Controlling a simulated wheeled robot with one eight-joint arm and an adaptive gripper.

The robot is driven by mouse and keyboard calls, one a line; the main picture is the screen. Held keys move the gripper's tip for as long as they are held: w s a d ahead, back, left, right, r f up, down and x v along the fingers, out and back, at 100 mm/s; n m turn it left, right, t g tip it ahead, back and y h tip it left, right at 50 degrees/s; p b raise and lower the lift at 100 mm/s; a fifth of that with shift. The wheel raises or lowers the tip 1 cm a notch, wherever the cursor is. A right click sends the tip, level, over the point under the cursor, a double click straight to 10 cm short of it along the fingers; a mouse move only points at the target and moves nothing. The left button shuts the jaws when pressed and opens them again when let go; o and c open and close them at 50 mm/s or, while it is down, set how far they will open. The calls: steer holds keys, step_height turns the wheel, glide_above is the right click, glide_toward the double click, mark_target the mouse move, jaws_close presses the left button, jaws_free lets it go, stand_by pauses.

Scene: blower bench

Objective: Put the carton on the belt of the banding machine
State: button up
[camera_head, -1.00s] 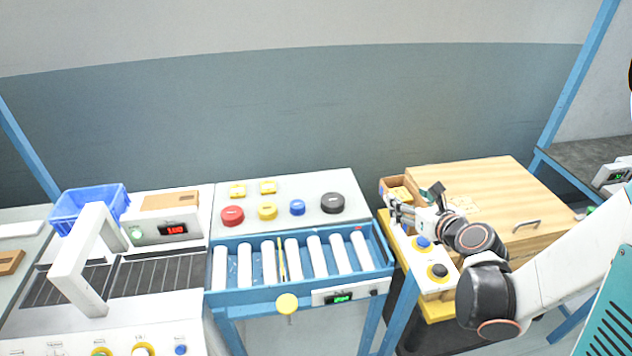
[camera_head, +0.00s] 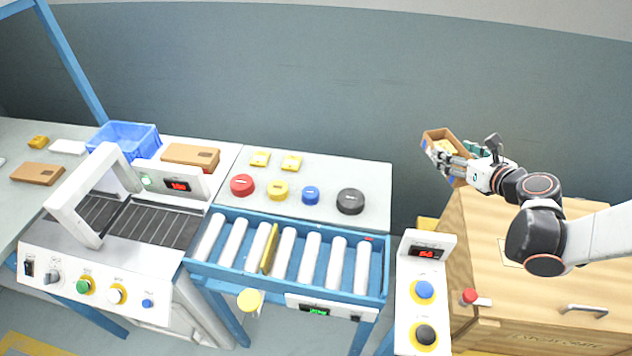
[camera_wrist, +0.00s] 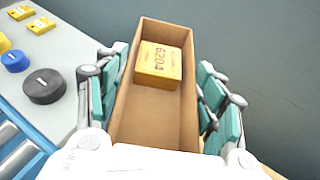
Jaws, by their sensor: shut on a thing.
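The carton (camera_head: 428,137) is an open brown cardboard box held up in the air at the right, above the wooden crate's left end. My gripper (camera_wrist: 157,95) is shut on it, with teal-padded fingers along both long sides. In the wrist view the carton (camera_wrist: 150,118) holds a yellow box (camera_wrist: 160,62) marked 6204 at its far end. The banding machine (camera_head: 85,200) stands at the left, with a white arch over a dark ribbed belt (camera_head: 155,223). The visible belt is bare.
A blue roller conveyor (camera_head: 200,278) lies between the carton and the banding machine, with a yellow plate (camera_head: 268,250) upright among the rollers. Behind it, a grey table holds coloured discs. A wooden crate (camera_head: 540,280) is below my arm. A blue bin (camera_head: 125,138) stands behind the arch.

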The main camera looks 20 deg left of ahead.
steer(key=w+a+r+n+g+y+b, duration=0.1)
steer(key=a+n+g+y, duration=0.3)
steer(key=a, duration=2.5)
steer(key=r+n+g, duration=0.1)
steer(key=n+g, duration=0.3)
steer(key=shift+w+a+r+y, duration=0.2)
steer(key=shift+w+a+y, duration=0.15)
steer(key=shift+w+y, duration=0.05)
step_height(320, 180, down, 19)
steer(key=b, duration=0.6)
steer(key=shift+c, duration=0.2)
steer(key=shift+f, duration=0.1)
steer(key=o, duration=1.2)
